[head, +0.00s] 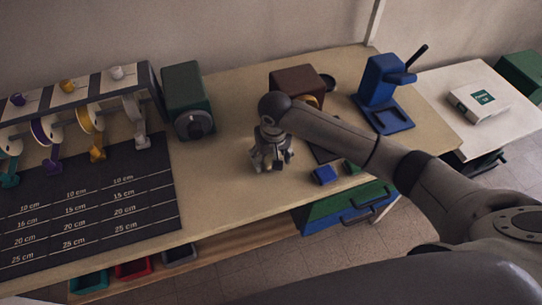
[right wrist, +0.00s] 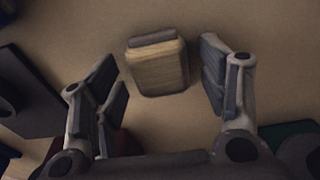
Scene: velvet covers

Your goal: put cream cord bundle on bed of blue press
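The blue press (head: 380,80) stands at the back right of the table, with its flat blue bed (head: 389,118) in front, which looks bare. My right gripper (head: 270,160) points down over the middle of the table. In the right wrist view, a cream ribbed bundle with a grey band (right wrist: 158,68), seemingly the cream cord bundle, lies between the spread fingers, with a gap on each side. In the head view the gripper hides the bundle. My left gripper is not in view.
A brown machine (head: 296,80) stands behind my right gripper, and a green machine (head: 184,92) is further left. A small blue block (head: 325,175) lies near the front edge. Spools on a rack (head: 95,92) and a dark measuring mat (head: 95,205) fill the left side.

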